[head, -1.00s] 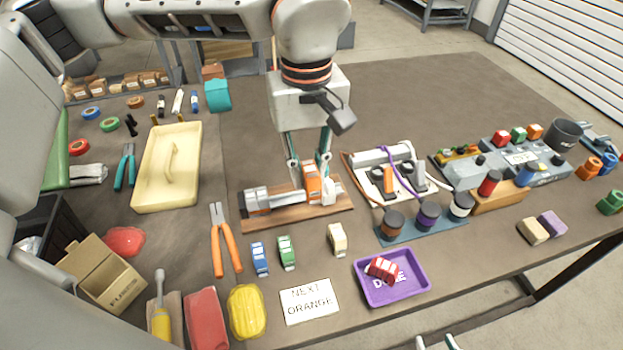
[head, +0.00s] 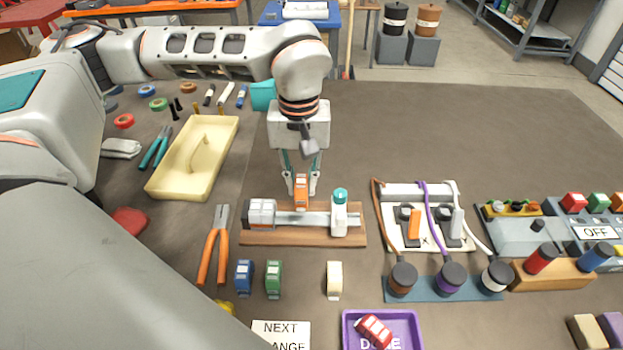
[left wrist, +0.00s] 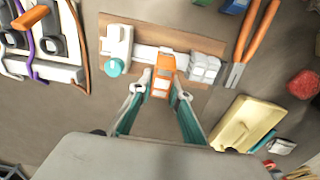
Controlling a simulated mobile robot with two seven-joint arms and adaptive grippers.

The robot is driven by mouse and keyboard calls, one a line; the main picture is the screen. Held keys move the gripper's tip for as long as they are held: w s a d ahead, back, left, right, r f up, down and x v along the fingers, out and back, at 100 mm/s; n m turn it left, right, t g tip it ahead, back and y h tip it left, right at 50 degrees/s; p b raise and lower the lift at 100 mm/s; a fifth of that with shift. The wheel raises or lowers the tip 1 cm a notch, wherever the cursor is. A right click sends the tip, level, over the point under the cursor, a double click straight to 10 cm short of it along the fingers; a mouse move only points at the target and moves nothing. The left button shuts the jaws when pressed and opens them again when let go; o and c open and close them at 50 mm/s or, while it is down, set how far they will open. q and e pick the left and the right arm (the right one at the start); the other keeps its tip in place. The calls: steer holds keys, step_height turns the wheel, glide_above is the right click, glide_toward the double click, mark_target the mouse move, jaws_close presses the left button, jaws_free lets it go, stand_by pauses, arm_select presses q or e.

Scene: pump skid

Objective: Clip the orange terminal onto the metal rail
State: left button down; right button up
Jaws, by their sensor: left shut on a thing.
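My left gripper (head: 301,187) is shut on the orange terminal (head: 301,195), which also shows between its fingers in the left wrist view (left wrist: 161,78). The metal rail (head: 300,220) runs left to right on a wooden board (head: 285,239). The terminal is upright at the rail's middle, its lower end at the rail's far edge in the head view. I cannot tell whether it touches the rail. Grey-white blocks (head: 262,213) sit on the rail's left end, and a white block with a teal knob (head: 340,215) on its right. My right gripper is out of view.
Blue (head: 244,279), green (head: 274,279) and cream (head: 334,279) terminals stand in front of the board. A red terminal (head: 374,330) lies in a purple tray (head: 412,322). Orange-handled pliers (head: 213,250) lie left; a cabled panel (head: 390,235) stands right.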

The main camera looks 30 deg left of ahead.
mark_target(302, 214)
arm_select(q)
steer(key=shift+s+f+b, duration=0.1)
steer(key=shift+f+b, duration=0.2)
steer(key=shift+f, duration=0.15)
steer(key=shift+f+b, duration=0.55)
steer(key=shift+f, duration=0.2)
step_height(302, 214, down, 2)
steer(key=shift+f+b, duration=0.1)
steer(key=shift+b, duration=0.7)
steer(key=shift+f, duration=0.25)
steer(key=shift+f+b, duration=0.2)
steer(key=shift+b, duration=0.1)
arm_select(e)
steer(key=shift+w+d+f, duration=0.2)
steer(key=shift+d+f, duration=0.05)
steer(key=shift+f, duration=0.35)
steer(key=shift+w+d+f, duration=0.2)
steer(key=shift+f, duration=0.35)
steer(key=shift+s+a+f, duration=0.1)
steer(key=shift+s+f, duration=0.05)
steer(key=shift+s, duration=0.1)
arm_select(q)
steer(key=shift+r+p, duration=0.1)
steer(key=shift+p, duration=0.4)
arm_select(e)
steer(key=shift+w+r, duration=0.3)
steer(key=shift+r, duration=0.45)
